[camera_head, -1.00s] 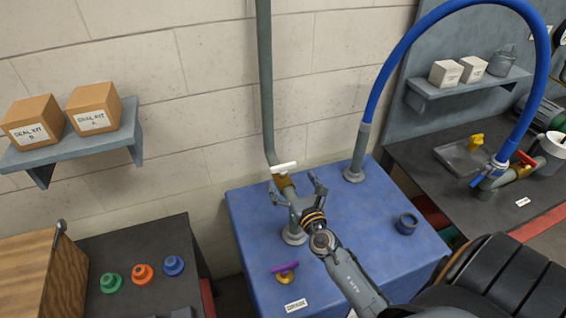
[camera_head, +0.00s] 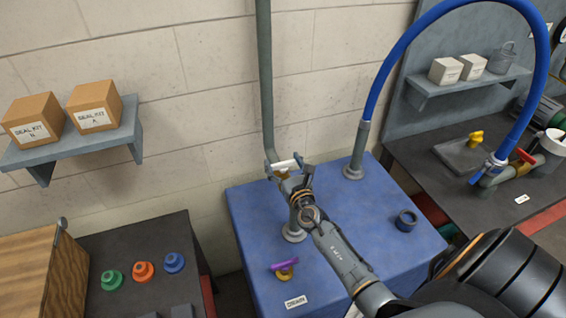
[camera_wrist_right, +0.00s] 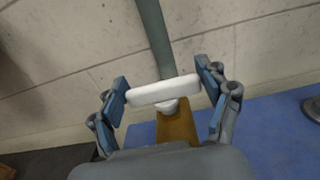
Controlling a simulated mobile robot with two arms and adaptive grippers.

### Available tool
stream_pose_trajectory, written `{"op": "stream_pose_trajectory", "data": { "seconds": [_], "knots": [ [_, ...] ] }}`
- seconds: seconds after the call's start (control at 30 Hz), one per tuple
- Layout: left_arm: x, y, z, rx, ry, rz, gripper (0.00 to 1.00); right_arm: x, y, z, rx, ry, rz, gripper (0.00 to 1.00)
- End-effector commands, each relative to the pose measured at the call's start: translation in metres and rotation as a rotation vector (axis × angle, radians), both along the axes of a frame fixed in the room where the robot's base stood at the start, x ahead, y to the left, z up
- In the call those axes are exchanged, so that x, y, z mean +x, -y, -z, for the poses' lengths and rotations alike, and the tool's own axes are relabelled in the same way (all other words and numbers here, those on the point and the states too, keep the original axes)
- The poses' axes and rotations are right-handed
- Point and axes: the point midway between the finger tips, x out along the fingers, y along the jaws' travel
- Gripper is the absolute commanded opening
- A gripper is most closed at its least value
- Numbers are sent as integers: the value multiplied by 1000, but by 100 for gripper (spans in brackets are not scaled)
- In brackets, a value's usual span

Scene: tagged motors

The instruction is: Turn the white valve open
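The white valve (camera_head: 287,164) is a white bar handle on a brass body, fitted to the grey pipe above the blue table. It also shows in the right wrist view (camera_wrist_right: 164,91), slightly tilted, with its right end higher. My right gripper (camera_head: 284,168) is at the handle, with one finger near each end. In the right wrist view, my right gripper (camera_wrist_right: 164,98) is open around the handle. The left pad is close to the left end and the right pad close to the right end; I cannot tell whether they touch. My left gripper is not in view.
The blue table (camera_head: 345,240) carries a purple-handled valve (camera_head: 285,267), a dark ring (camera_head: 406,221) and a blue hose (camera_head: 378,85). A red-handled valve (camera_head: 525,156) stands on the right bench. Green, orange and blue knobs (camera_head: 143,271) sit at left.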

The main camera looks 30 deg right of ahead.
Motion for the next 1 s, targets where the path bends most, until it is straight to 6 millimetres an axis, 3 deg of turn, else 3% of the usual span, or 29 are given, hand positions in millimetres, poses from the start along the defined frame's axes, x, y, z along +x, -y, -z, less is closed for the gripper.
{"op": "stream_pose_trajectory", "data": {
  "seconds": [0.47,0.77,1.0],
  "knots": [
    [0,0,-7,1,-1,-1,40,0,-1,-2,5,1,69,45],
    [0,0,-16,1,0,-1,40,1,-2,-1,7,1,290,45],
    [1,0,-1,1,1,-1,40,2,-2,4,6,1,517,45]
  ]
}}
